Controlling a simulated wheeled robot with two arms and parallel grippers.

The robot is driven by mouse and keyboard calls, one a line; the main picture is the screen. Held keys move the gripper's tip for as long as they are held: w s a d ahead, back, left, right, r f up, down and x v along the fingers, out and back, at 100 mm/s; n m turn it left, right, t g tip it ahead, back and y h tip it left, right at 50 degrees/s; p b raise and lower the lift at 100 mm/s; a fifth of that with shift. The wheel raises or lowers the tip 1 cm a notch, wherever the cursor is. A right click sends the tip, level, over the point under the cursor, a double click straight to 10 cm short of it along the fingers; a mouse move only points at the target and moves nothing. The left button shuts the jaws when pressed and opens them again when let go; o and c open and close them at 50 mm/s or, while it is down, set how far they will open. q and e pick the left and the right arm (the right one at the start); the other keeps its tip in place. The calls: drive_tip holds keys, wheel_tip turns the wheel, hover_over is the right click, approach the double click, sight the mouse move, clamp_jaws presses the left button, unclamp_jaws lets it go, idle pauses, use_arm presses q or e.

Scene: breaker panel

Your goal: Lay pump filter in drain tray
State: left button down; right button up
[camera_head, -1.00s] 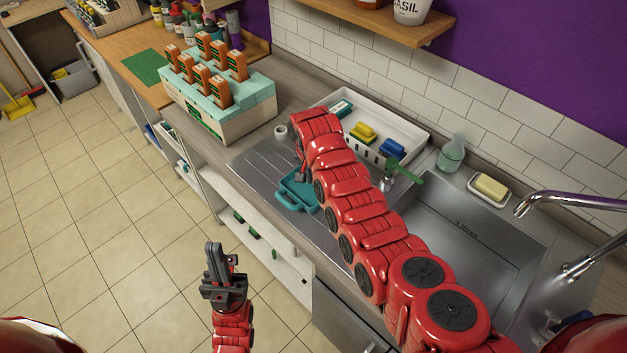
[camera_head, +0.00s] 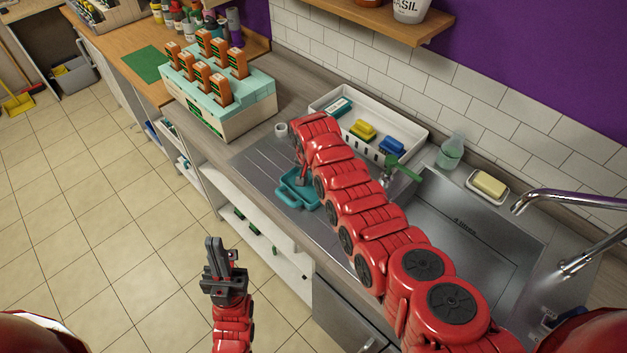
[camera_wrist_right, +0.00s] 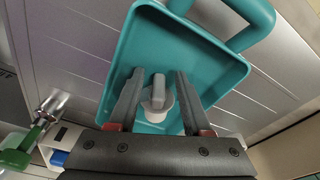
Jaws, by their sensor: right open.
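The teal drain tray (camera_head: 291,199) with a loop handle lies on the ribbed steel drainboard. My right gripper (camera_head: 301,182) is low over it, partly hidden by my arm in the head view. In the right wrist view the drain tray (camera_wrist_right: 213,72) fills the middle. The pump filter (camera_wrist_right: 157,100), a pale round piece with a grey grip tab, shows against the tray floor between the open fingers of my right gripper (camera_wrist_right: 158,98). I cannot tell whether the fingers touch it. My left gripper (camera_head: 214,262) is upright and apart, over the floor in front of the counter.
A white bin (camera_head: 420,137) with sponges stands behind the drainboard. The steel sink (camera_head: 470,230), a green-handled valve (camera_head: 404,170) and a soap bottle (camera_head: 451,151) are to the right. A teal-topped box (camera_head: 230,115) with orange handles and a small white ring (camera_head: 281,130) are left.

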drive_tip(key=shift+r, duration=0.3)
drive_tip(key=shift+a+r, duration=0.1)
drive_tip(key=shift+r, duration=0.7)
wheel_tip(320, 180, up, 10)
drive_tip(key=s+b, duration=0.1)
drive_tip(key=shift+s+a, duration=0.25)
drive_tip(key=shift+s, duration=0.1)
